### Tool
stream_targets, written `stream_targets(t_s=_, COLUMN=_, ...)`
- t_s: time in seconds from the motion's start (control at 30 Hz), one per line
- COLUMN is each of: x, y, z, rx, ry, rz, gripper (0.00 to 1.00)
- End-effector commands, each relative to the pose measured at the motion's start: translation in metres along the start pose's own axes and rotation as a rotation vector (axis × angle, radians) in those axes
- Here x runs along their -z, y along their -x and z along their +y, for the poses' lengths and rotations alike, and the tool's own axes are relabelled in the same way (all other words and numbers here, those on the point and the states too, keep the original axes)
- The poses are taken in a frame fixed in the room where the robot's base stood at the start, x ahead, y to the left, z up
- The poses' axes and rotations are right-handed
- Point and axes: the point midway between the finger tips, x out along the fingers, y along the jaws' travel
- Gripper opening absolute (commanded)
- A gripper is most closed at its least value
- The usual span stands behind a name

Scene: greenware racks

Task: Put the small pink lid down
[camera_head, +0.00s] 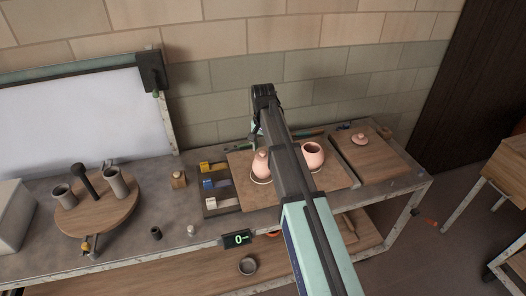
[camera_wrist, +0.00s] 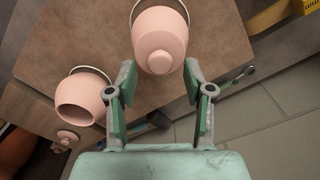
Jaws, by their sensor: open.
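A pink jar with a knobbed lid on top (camera_head: 261,165) stands on a pale ring on a brown board; in the wrist view its round lid knob (camera_wrist: 159,61) faces me. An open pink jar (camera_head: 313,157) stands to its right, and its dark mouth shows in the wrist view (camera_wrist: 82,100). A small pink lid (camera_head: 359,138) lies on the right-hand board, also seen at the wrist view's left edge (camera_wrist: 67,138). My gripper (camera_wrist: 159,72) is open and holds nothing, its fingertips either side of the lidded jar's near edge; contact is unclear. My arm hides its tips in the head view.
The brown board (camera_head: 237,164) and right-hand wooden board (camera_head: 385,160) lie on the grey bench. A rack with yellow, blue and white pieces (camera_head: 217,184) stands left of the jars. A round turntable (camera_head: 120,213) carries grey cups.

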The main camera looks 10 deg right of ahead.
Motion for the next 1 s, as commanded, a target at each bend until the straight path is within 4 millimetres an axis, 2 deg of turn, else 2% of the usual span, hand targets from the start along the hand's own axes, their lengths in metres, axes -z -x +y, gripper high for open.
stream_targets(t_s=0.3, x=0.002, y=0.056, z=-0.001, rx=0.001, ry=0.0, rz=0.002, gripper=0.52)
stream_targets(t_s=0.5, x=0.001, y=0.085, z=-0.001, rx=0.001, ry=0.0, rz=0.002, gripper=0.52)
stream_targets(t_s=0.7, x=0.0, y=0.099, z=0.0, rx=0.0, ry=0.0, rz=0.0, gripper=0.52)
stream_targets(t_s=1.0, x=0.0, y=0.101, z=0.0, rx=0.0, ry=0.0, rz=0.0, gripper=0.52)
